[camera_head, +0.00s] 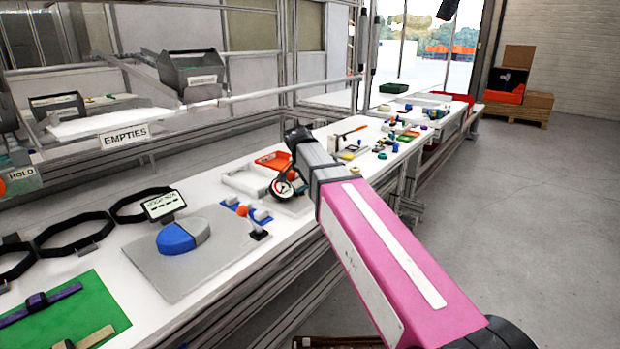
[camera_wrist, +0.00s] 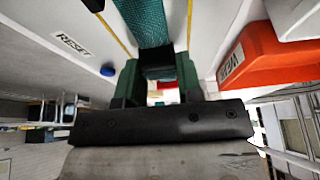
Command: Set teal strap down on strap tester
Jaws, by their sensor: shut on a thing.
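In the wrist view, the teal strap (camera_wrist: 143,20) runs up and away from my gripper (camera_wrist: 158,78). Its dark near end sits between the two green fingers, which are shut on it. Behind it is a pale surface with thin yellow lines, a RESET label (camera_wrist: 72,46) and a blue button (camera_wrist: 108,71); I cannot tell whether the strap touches it. In the head view, a round dial gauge (camera_head: 283,188) stands on the bench beside my pink arm, seemingly the strap tester. My gripper and the strap cannot be made out clearly there.
A red-orange bin (camera_wrist: 262,56) is close right of my gripper in the wrist view. In the head view, a grey board (camera_head: 170,275) with a blue and grey disc, black rings and a green mat (camera_head: 75,320) lie to the left. Several small parts lie farther along the bench.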

